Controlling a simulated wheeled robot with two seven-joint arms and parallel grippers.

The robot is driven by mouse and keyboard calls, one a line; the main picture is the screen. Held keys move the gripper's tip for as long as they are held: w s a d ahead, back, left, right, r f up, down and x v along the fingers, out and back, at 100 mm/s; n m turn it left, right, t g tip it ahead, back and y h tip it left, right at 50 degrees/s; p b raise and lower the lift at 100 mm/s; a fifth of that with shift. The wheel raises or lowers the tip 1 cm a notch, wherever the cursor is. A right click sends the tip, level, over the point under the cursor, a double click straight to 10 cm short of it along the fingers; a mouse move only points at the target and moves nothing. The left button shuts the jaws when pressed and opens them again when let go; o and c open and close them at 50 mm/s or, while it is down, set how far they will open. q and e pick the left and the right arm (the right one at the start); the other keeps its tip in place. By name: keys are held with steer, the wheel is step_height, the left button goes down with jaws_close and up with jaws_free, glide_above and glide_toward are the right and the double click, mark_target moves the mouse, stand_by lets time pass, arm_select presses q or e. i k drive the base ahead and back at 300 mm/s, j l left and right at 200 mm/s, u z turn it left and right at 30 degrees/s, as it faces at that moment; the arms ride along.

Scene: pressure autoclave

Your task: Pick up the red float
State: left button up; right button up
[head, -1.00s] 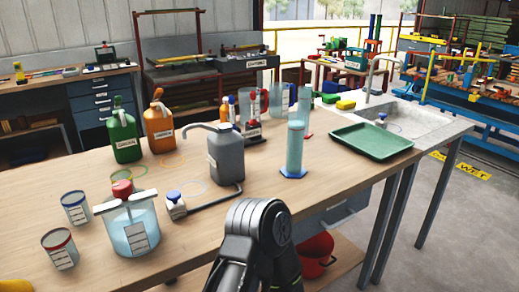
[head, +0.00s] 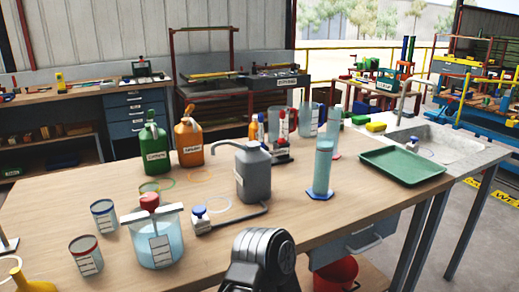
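A red rounded piece (head: 149,201) sits at the top of a clear jar (head: 163,243) on the near left of the wooden bench. It is the likeliest red float, but I cannot tell for certain. The jar has a white crossbar (head: 152,214), a blank-looking label and pale blue liquid. Neither gripper shows in the head view. Only a dark arm link of mine stands at the bottom centre, in front of the bench edge.
Two labelled tins (head: 87,255) stand left of the jar, and a yellow funnel (head: 20,280) is at the lower left. A small blue-capped bottle (head: 201,220), grey canister (head: 253,175), blue-based cylinder (head: 322,170) and green tray (head: 403,168) stand to the right.

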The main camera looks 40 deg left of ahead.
mark_target(281, 141)
steer(key=i+l+u, duration=0.75)
steer(key=i+l, duration=0.15)
steer(key=l, duration=0.2)
steer(key=i+l, duration=0.2)
steer(key=l, duration=0.15)
steer(key=i+l+u, duration=0.1)
steer(key=l, duration=0.25)
steer(key=i+l, duration=0.2)
steer(key=l, duration=0.15)
steer(key=i+l, duration=0.15)
steer(key=l, duration=0.2)
steer(key=i+l+u, duration=0.1)
steer(key=l, duration=0.3)
steer(key=i+l, duration=0.2)
steer(key=l, duration=0.15)
